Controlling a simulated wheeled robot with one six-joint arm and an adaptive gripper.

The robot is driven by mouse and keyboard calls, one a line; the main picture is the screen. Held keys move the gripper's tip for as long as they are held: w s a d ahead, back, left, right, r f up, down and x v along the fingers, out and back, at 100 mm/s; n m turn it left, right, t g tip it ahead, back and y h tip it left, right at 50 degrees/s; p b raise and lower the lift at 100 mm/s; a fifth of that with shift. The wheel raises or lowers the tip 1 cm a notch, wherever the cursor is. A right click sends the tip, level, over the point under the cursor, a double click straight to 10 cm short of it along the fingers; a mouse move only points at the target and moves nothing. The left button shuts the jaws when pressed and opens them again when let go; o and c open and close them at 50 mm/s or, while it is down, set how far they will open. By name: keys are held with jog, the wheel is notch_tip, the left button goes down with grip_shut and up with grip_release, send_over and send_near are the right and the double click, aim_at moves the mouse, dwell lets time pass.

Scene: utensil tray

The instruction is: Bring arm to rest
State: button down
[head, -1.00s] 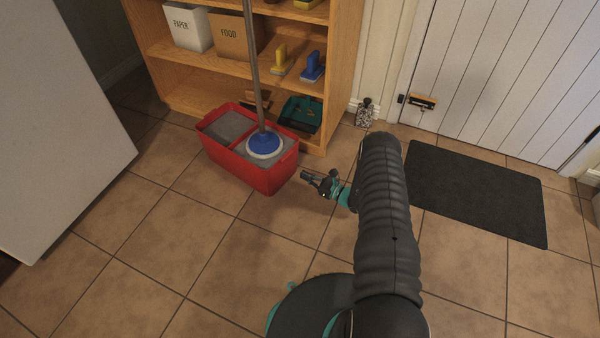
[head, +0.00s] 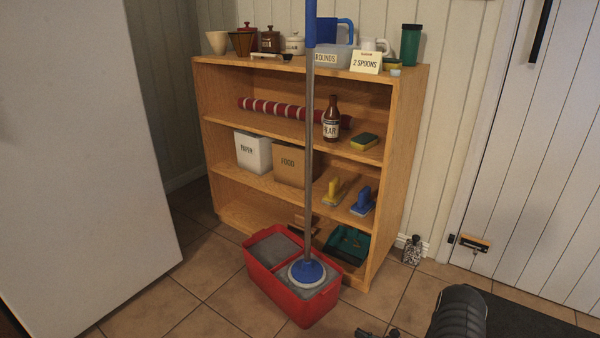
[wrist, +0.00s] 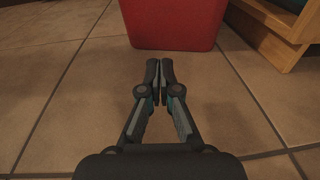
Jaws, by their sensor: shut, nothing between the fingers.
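My gripper (wrist: 160,75) is shut and empty in the wrist view, its two fingertips together above the tiled floor. It points toward the red bucket (wrist: 172,25), with a strip of floor showing between them. In the head view only a small part of my gripper (head: 375,333) shows at the bottom edge, in front and to the right of the bucket (head: 300,308). My dark arm (head: 458,315) shows at the bottom right; most of it is out of view.
A mop (head: 308,270) stands upright in the bucket's right compartment. A wooden shelf (head: 395,150) with several items stands behind. A black mat (head: 515,322) lies at the lower right by the white door (head: 540,180). A white panel (head: 80,170) is at the left.

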jog(key=s+a+g, duration=0.1)
jog(key=s, duration=0.1)
jog(key=s+a+n+g, duration=0.1)
jog(key=s+g, duration=0.1)
jog(key=s+a+f+n+g+y, duration=0.1)
jog(key=s+a, duration=0.1)
jog(key=s, duration=0.1)
jog(key=s+a+r+n+h+p, duration=0.1)
jog(key=s+r+n+h, duration=0.3)
jog(key=r, duration=1.6)
jog(key=s+a+r+n+g+h+p, duration=0.1)
jog(key=s+r+n+h, duration=0.4)
jog(key=s+r+n, duration=0.7)
jog(key=s+a+r+n+h+p, duration=0.1)
jog(key=s+r+n+h+p, duration=0.2)
jog(key=r, duration=2.6)
jog(key=shift+s+r+n+h, duration=0.25)
jog(key=shift+s+n+h, duration=0.75)
jog(key=shift+s+n, duration=1.8)
jog(key=shift+s+m, duration=0.25)
jog(key=shift+m, duration=0.05)
